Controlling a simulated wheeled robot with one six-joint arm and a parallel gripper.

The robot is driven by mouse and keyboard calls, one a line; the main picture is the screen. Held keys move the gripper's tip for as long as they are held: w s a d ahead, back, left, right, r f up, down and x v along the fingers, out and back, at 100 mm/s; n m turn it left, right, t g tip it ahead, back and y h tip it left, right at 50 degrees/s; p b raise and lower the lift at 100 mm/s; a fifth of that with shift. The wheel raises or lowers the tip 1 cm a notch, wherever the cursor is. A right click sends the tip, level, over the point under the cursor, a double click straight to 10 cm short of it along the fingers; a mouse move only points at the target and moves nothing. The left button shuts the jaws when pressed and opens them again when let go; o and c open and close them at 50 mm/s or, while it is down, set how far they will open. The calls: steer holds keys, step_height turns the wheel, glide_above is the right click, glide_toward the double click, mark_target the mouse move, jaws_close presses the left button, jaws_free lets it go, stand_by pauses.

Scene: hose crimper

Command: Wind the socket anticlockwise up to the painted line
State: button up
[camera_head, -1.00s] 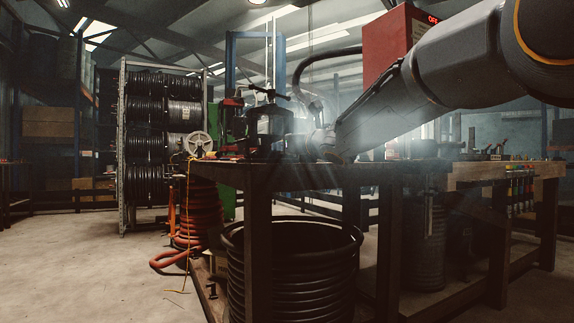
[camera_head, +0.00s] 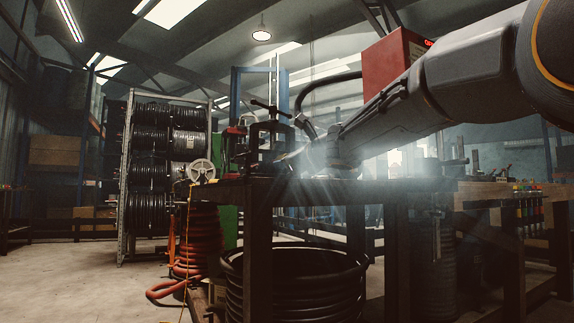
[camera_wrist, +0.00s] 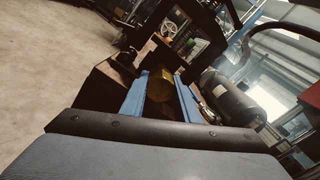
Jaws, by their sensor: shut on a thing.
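In the wrist view, the two blue fingers of my gripper (camera_wrist: 161,100) are shut on a dull brass-yellow part (camera_wrist: 160,87), which I take to be the socket. It sits between the fingers, and its lower part is in shadow. I cannot make out the painted line in either view. In the head view, my arm reaches in from the upper right and its end is low over the dark bench (camera_head: 400,186). Bright glare there hides the fingers and the socket.
A black clamp-like press (camera_head: 268,140) stands on the bench left of my arm's end. A dark cylinder (camera_wrist: 228,97) lies close right of my fingers in the wrist view. A red box (camera_head: 392,60) rises behind my arm. A hose-reel rack (camera_head: 128,180) stands at the left, beside open floor.

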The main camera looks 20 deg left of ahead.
stand_by(0.3)
steer(key=o, duration=1)
steer(key=shift+o, duration=0.2)
steer(key=v, duration=0.8)
